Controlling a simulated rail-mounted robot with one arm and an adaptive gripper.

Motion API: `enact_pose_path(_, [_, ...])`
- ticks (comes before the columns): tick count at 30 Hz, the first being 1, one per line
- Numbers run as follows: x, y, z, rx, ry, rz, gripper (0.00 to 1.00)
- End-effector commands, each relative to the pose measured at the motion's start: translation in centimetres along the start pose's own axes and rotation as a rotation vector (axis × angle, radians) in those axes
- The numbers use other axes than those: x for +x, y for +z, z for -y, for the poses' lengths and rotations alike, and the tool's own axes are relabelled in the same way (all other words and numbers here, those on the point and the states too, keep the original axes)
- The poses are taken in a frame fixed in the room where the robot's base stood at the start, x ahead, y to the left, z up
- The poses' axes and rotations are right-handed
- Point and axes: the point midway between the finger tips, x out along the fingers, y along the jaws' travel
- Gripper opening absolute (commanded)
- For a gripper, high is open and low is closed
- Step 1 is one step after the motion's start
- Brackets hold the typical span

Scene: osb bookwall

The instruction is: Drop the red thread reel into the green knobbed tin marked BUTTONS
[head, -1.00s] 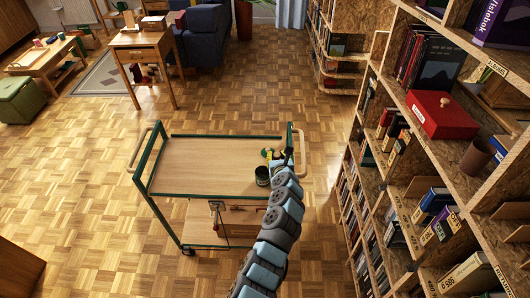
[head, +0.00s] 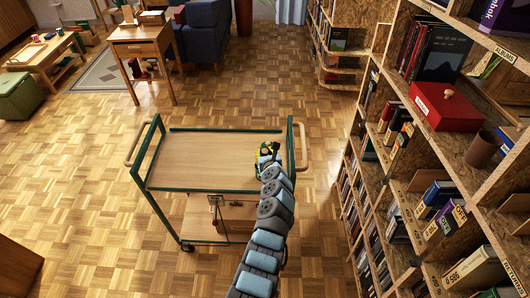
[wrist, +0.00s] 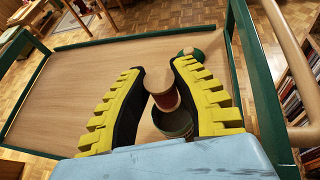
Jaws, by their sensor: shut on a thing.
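My gripper (wrist: 158,90) has yellow-ribbed, dark-lined fingers, shut on the red thread reel (wrist: 166,98), which has a pale wooden end. In the wrist view, the open green tin (wrist: 176,124) shows just below the reel and partly behind it, its dark inside visible. I cannot tell how much height lies between reel and tin. A green lid with a pale knob (wrist: 196,55) lies on the trolley top beyond the right fingertip. In the head view my gripper (head: 266,152) is over the trolley's right end, and my arm hides most of the tin. The BUTTONS marking is not readable.
The green-framed trolley (head: 200,160) has a bare wooden top to the left of my gripper. Its handle rail (wrist: 285,55) rises close on the right. A tall bookshelf with a red box (head: 440,105) stands farther right.

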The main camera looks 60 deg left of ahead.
Motion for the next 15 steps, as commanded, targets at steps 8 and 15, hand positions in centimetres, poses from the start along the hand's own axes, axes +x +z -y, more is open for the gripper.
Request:
enact_pose_path(8, [1.0,-2.5,0.1,0.000,-0.001,0.000,0.04])
enact_pose_path(15, [1.1,-2.6,0.1,0.000,-0.001,0.001,0.04])
